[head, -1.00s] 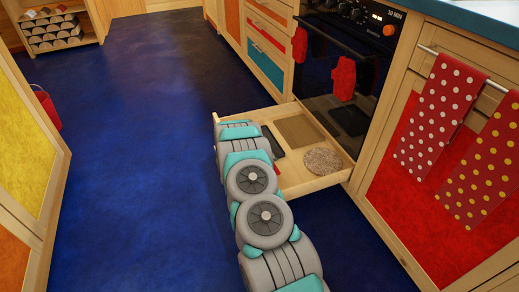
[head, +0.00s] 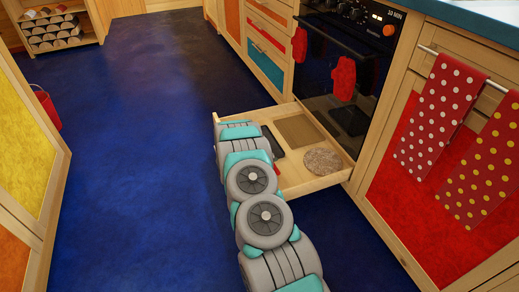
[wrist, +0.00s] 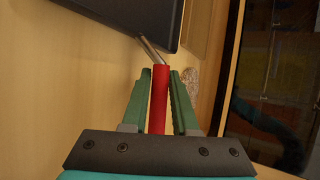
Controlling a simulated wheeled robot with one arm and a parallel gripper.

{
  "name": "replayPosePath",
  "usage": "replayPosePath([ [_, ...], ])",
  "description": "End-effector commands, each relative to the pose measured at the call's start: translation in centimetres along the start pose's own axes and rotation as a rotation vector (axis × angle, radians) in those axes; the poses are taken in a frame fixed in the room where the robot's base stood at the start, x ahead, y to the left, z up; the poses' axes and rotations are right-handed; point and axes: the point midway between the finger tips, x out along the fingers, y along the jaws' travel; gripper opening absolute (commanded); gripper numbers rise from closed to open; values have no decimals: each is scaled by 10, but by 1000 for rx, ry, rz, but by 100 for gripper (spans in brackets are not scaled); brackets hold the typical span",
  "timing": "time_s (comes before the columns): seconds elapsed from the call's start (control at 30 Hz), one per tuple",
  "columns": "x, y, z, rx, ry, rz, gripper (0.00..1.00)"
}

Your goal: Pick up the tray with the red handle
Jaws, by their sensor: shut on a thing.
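The tray (wrist: 120,14) is dark and flat, and its near end shows at the top of the wrist view. A metal neck joins it to a red handle (wrist: 158,100). My gripper (wrist: 161,78) has its green fingers on both sides of the handle and is shut on it. In the head view the dark tray (head: 272,142) lies in the open drawer, partly behind my arm. A bit of the red handle (head: 277,170) shows beside my arm; the gripper itself is hidden there.
The wooden drawer (head: 310,186) is pulled out below the black oven (head: 345,75). It also holds a brown rectangular board (head: 299,130) and a round speckled disc (head: 322,161). Polka-dot towels (head: 435,115) hang at the right. The blue floor (head: 140,150) at left is clear.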

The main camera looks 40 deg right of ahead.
Motion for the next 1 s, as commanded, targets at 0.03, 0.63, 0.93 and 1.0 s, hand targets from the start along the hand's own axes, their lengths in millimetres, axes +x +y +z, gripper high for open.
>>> replayPosePath([
  [0.03,0,1,0,-1,0,1,0],
  [0.63,-8,-13,4,2,-2,-1,0],
  [0.93,-31,-50,14,5,-2,0,0],
  [1.0,-37,-60,16,5,-2,-1,0],
])
